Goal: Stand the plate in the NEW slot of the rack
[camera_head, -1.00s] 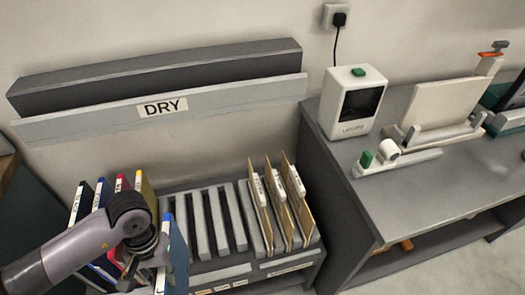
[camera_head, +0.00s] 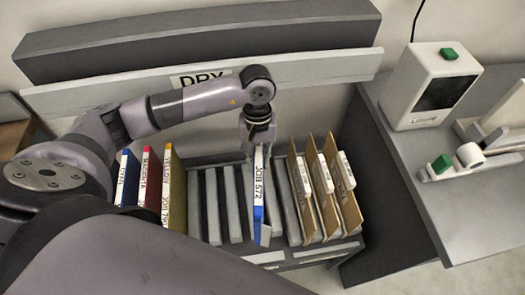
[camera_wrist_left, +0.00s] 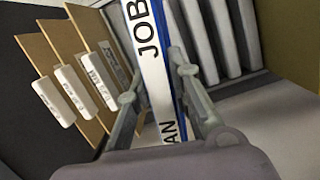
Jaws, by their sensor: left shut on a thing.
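My left gripper (camera_head: 258,140) comes down from above and is shut on the plate (camera_head: 258,195). The plate is a thin upright panel with a white label reading "JOB 572" and a blue edge. It is upright over the rack (camera_head: 236,205), among the grey dividers, just left of the brown folders. I cannot tell whether its lower edge is seated in a slot. In the left wrist view the plate (camera_wrist_left: 152,60) stands between the two fingers, with "JOB" and "AN" legible. I cannot read a NEW marking. My right gripper is not in view.
Several brown folders (camera_head: 327,190) with white labels stand right of the plate. Plates with blue, red and yellow edges (camera_head: 172,190) stand at the left. Open slots lie between them and the held plate. A grey "DRY" ledge (camera_head: 310,68) runs behind; a white device (camera_head: 430,85) stands on the right-hand bench.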

